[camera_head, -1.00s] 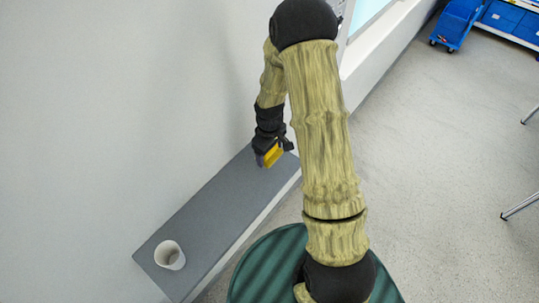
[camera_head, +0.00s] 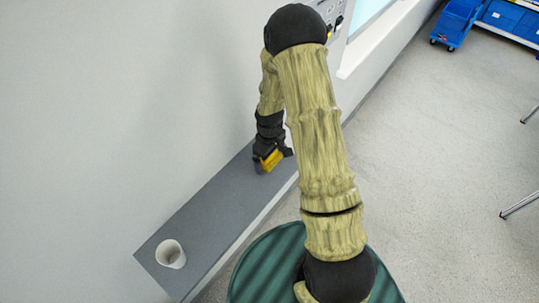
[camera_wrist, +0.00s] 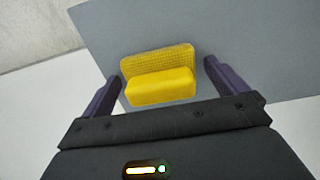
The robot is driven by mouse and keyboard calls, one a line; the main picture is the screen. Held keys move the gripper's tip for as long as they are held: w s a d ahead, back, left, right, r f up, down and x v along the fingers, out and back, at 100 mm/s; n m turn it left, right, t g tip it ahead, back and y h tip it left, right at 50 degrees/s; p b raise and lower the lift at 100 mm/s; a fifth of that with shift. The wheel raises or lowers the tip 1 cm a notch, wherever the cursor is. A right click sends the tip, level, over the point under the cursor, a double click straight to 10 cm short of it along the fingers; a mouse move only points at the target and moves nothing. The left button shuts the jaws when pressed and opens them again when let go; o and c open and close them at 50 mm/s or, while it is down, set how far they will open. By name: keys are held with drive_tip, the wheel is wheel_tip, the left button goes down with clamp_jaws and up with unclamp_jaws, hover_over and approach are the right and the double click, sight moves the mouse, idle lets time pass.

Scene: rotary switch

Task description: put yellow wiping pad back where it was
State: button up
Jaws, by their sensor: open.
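The yellow wiping pad (camera_wrist: 160,87) lies between the two spread fingers of my gripper (camera_wrist: 165,88) in the wrist view, with a gap on each side. It has a smooth block-shaped grip and a textured part behind it. In the head view the pad (camera_head: 271,160) is at the far end of the grey shelf (camera_head: 215,200). My gripper (camera_head: 273,158) is open and reaches down over it there. Whether the pad touches the shelf is hard to tell.
A white cup (camera_head: 171,254) stands at the near end of the shelf. The wall (camera_head: 90,120) runs along the shelf's left side. The middle of the shelf is clear. A panel with switches (camera_head: 335,20) is on the wall behind my arm. A blue cart (camera_head: 455,22) stands far off.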

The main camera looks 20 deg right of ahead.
drive_tip(key=shift+r, duration=0.1)
wheel_tip(320, 180, up, 12)
drive_tip(key=b, duration=0.3)
idle(0.3)
idle(0.4)
drive_tip(key=s+r+m+t, duration=0.1)
drive_tip(key=s+r+m, duration=0.2)
drive_tip(key=s, duration=0.4)
drive_tip(key=s+r+m+t, duration=0.1)
drive_tip(key=s+r+m, duration=0.2)
drive_tip(key=s, duration=0.4)
drive_tip(key=shift+s+r+m+t, duration=0.15)
drive_tip(key=shift+r+m+t, duration=0.15)
drive_tip(key=shift+m, duration=0.3)
drive_tip(key=shift+f+b, duration=0.1)
drive_tip(key=shift+b, duration=0.2)
